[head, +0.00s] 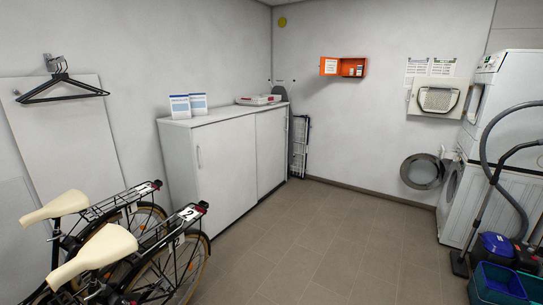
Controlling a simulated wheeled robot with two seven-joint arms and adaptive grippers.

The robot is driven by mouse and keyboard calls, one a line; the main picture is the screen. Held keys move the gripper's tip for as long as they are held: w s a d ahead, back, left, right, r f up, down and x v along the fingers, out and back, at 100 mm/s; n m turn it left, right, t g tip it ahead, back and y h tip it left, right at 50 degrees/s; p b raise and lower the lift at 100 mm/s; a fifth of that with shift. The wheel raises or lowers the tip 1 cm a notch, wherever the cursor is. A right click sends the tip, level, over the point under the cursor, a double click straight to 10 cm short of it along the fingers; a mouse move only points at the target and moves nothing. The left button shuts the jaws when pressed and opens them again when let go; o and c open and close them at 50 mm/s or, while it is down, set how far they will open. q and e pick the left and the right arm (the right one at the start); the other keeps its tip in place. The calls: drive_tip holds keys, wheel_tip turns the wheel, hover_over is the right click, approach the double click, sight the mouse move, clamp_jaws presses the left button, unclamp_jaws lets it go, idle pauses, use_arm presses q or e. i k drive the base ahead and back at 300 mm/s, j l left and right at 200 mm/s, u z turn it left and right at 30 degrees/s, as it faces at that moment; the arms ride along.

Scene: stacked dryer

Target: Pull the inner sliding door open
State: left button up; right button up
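A low white cabinet (207,119) stands against the left wall, with two flat sliding doors on its front. The left door (225,168) has a slim vertical handle (199,157) near its left edge. The right door (271,152) meets it at a vertical seam, and a small handle seems to show near its right edge. Both doors look shut, with no gap into the cabinet visible. I cannot tell for certain which door is the inner one. Neither of my grippers is in view.
Two bicycles with cream saddles (93,252) stand at the front left, near the cabinet's left end. Tiled floor (310,235) before the cabinet is clear. Stacked machines (505,135), an open round door (422,171), a vacuum (497,246) and crates (497,283) are right.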

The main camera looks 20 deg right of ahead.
sight(270, 124)
drive_tip(key=i+l+z, duration=0.4)
drive_tip(key=i+z, duration=0.15)
drive_tip(key=i, duration=0.15)
drive_tip(key=i+l+z, duration=0.1)
drive_tip(key=i+z, duration=0.35)
drive_tip(key=i, duration=3.3)
drive_tip(key=i+u, duration=0.1)
drive_tip(key=i, duration=0.35)
drive_tip(key=i+l+u, duration=0.1)
drive_tip(key=i, duration=0.3)
drive_tip(key=i+l+u, duration=0.15)
drive_tip(key=i+u, duration=0.2)
drive_tip(key=i+l+u, duration=0.35)
drive_tip(key=i+j, duration=0.05)
drive_tip(key=i, duration=0.05)
